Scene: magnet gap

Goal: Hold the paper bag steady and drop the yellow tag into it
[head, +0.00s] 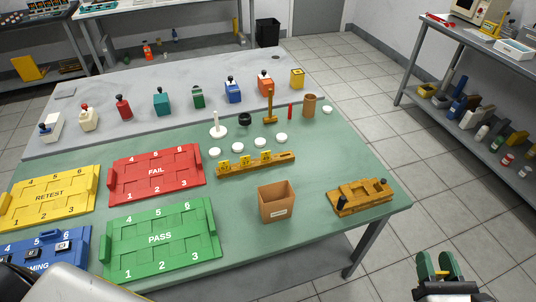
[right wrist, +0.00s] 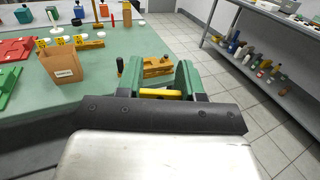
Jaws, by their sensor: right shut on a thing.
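The open-topped brown paper bag (head: 277,204) stands upright on the green mat near the front of the table; it also shows in the right wrist view (right wrist: 62,70). My right gripper (head: 439,266) is off the table's right side, well apart from the bag. In the right wrist view, its green fingers (right wrist: 159,80) are shut on a yellow piece, the yellow tag (right wrist: 160,92), mostly hidden by the gripper. Several yellow tags (head: 245,160) stand in a wooden rack (head: 270,166) behind the bag. My left gripper is not in view; nothing is holding the bag.
A wooden fixture (head: 360,197) with black knobs sits right of the bag. The green PASS tray (head: 160,240) and red FAIL tray (head: 157,175) lie to its left. White discs (head: 261,142) lie behind the rack. A shelf (head: 480,95) stands at the right, across open floor.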

